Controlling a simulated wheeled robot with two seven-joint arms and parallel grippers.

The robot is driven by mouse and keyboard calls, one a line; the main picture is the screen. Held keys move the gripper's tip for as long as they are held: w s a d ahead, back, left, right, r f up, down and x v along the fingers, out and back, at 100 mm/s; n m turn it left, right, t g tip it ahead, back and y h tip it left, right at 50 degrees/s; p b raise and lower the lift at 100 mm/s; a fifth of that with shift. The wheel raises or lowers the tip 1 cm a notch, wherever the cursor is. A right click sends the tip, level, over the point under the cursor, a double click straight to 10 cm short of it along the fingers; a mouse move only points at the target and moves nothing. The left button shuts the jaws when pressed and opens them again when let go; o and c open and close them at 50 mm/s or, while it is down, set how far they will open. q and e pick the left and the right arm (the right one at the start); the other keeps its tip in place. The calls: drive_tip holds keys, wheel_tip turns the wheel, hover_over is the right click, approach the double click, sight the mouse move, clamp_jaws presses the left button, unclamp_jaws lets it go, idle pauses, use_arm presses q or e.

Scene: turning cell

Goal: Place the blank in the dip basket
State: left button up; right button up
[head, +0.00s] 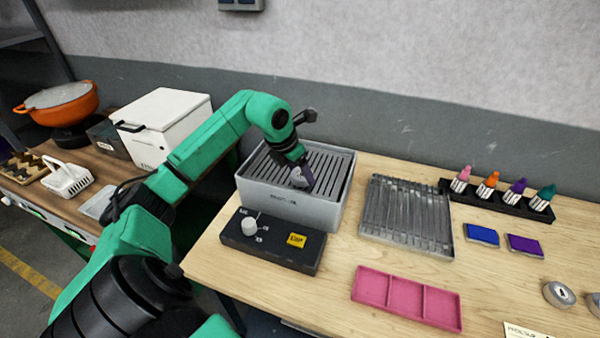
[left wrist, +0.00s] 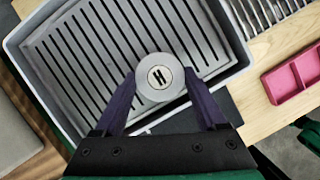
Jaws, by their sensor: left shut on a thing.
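My left gripper (head: 303,180) is shut on the blank (left wrist: 160,78), a round grey metal piece with a dark H on its face. In the left wrist view, the two purple fingers (left wrist: 158,84) clasp it from both sides. In the head view the blank (head: 298,177) is small and partly covered by the gripper. It is over the slatted grate of a grey box (head: 290,204); I cannot tell whether it touches the slats. A small white basket with a handle (head: 68,178) stands on the wooden bench at the left. My right gripper is out of view.
A black control box with a knob (head: 270,241) stands before the grey box. A ribbed metal tray (head: 407,215), a pink three-part tray (head: 406,298) and round metal pieces (head: 558,293) lie to the right. A white lidded box (head: 165,125) stands at the left.

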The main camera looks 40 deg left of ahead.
sight(300, 174)
use_arm(q)
drive_tip(key=shift+f, duration=0.4)
drive_tip(key=shift+a+f, duration=0.1)
drive_tip(key=shift+f, duration=0.1)
drive_tip(key=o, duration=1.2)
drive_tip(key=shift+o, duration=1.4)
drive_tip(key=shift+r, duration=0.3)
drive_tip(key=b+v, duration=0.2)
drive_tip(key=v, duration=0.9)
drive_tip(key=shift+s+r, duration=0.25)
drive_tip(key=shift+r, duration=0.05)
